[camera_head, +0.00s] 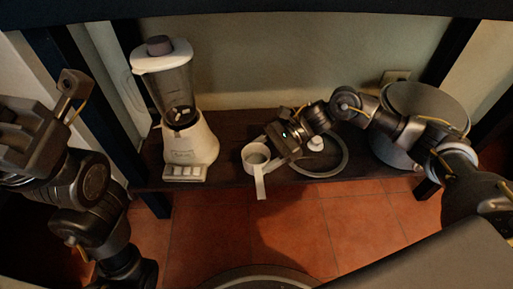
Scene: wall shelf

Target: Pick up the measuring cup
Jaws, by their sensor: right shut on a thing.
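The measuring cup (255,154) is a small white cup on the dark wooden shelf, near its front edge. Its flat handle (260,187) points toward me, out past the edge. My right gripper (272,147) reaches in from the right and is shut on the cup at its right side. The gripper covers that part of the rim. I cannot tell whether the cup touches the shelf. My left gripper (68,98) is raised at the far left, away from the cup, and its jaw gap is not clear.
A white blender (190,143) stands left of the cup. A round lid (335,168) with a pale knob lies under my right arm. A large metal pot (428,102) stands at the right end. An upper shelf crosses the top. Tiled floor (310,225) lies below.

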